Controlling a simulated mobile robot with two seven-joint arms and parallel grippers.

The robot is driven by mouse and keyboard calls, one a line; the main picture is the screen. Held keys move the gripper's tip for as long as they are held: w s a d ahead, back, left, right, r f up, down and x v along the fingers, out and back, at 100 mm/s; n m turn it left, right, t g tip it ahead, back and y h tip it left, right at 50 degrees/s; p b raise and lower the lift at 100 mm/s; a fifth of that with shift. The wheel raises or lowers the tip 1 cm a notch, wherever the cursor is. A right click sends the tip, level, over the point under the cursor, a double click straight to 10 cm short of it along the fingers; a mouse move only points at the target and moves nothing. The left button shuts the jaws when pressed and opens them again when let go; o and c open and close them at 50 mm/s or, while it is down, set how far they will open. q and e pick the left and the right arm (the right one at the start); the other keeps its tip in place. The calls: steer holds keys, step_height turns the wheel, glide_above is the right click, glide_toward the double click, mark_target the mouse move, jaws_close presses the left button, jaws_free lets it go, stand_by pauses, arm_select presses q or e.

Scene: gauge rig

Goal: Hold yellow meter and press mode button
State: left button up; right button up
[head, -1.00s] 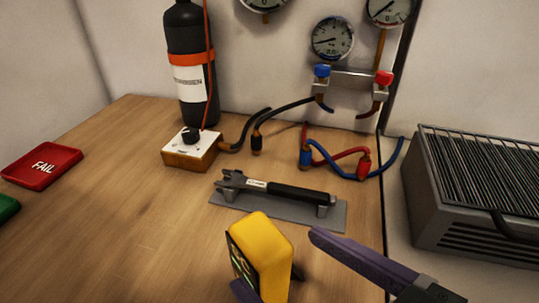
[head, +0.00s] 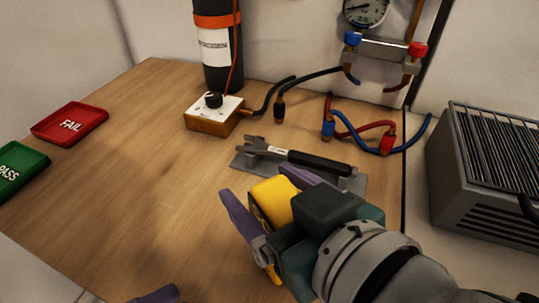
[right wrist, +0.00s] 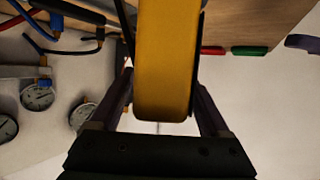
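The yellow meter (head: 272,197) stands on the wooden table in front of the grey tool rest. My right gripper (head: 262,185) reaches over it with one purple finger on each side. The wrist view shows the yellow meter (right wrist: 165,65) between the fingers (right wrist: 162,85) of this gripper. Narrow gaps seem to show beside the meter, so the gripper looks open around it. The meter's face points left, mostly hidden by finger and hand; I cannot make out the mode button. Only a purple tip of my left gripper (head: 155,296) shows at the bottom edge; its opening is hidden.
A wrench-like tool (head: 300,160) lies just behind the meter. Blue and red hoses (head: 365,135), a white-topped control box (head: 214,114) and a black cylinder (head: 220,65) stand farther back. Red FAIL (head: 70,123) and green PASS (head: 15,172) trays lie left. A grey slatted unit (head: 485,180) stands right. The left-middle tabletop is clear.

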jaws_close()
stand_by(0.4)
arm_select(q)
jaws_close()
stand_by(1.6)
